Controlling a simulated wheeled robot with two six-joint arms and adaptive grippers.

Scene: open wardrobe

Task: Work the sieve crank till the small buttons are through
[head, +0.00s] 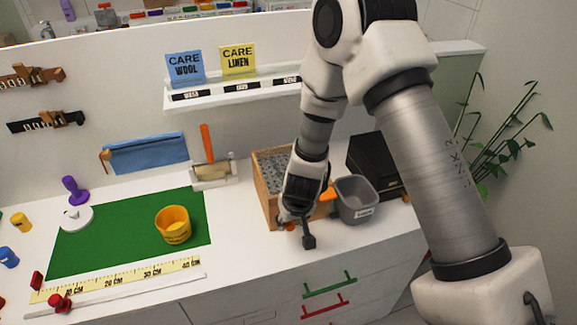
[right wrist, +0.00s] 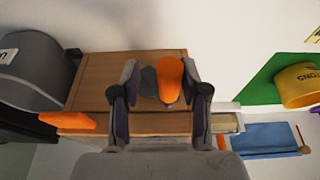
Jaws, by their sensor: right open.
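The wooden sieve box (head: 264,196) stands on the white counter, its grey speckled top partly hidden by my right arm. Its side fills the middle of the right wrist view (right wrist: 100,85). The crank's orange knob (right wrist: 169,80) shows there on a dark grey part. My right gripper (head: 296,230) is at the front of the box; in its wrist view the two fingers (right wrist: 160,88) are open on either side of the knob, with visible gaps. An orange spout (right wrist: 65,121) sticks out beside the box, near a grey bin (head: 356,198). My left gripper is not in view.
A yellow cup (head: 173,225) stands on the green mat (head: 120,235), behind a yellow ruler (head: 120,279). A black box (head: 372,162) is behind the grey bin. A roller with an orange handle (head: 207,160) stands left of the sieve. Counter in front is clear.

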